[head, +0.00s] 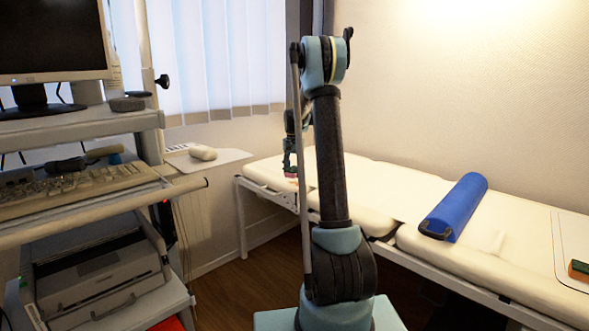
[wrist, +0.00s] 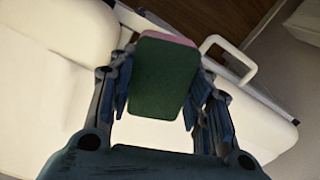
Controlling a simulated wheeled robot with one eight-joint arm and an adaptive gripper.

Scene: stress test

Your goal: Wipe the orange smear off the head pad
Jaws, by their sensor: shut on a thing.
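My gripper (head: 290,166) is over the far left end of the cream couch in the head view. In the wrist view my gripper (wrist: 163,82) is shut on a green sponge (wrist: 163,92) with a pink layer along its far edge. In the head view only a pink bit of the sponge (head: 290,174) shows below the fingers. The cream head pad (head: 262,174) seems to be the couch's far left section, partly behind my arm. I see no orange smear in either view. I cannot tell whether the sponge touches the pad.
A blue bolster (head: 455,207) lies on the couch, right of my arm. A white tray (head: 570,236) with a green and orange sponge (head: 579,270) is at the right edge. A trolley with a monitor (head: 52,40), keyboard (head: 75,188) and printer (head: 100,280) stands left.

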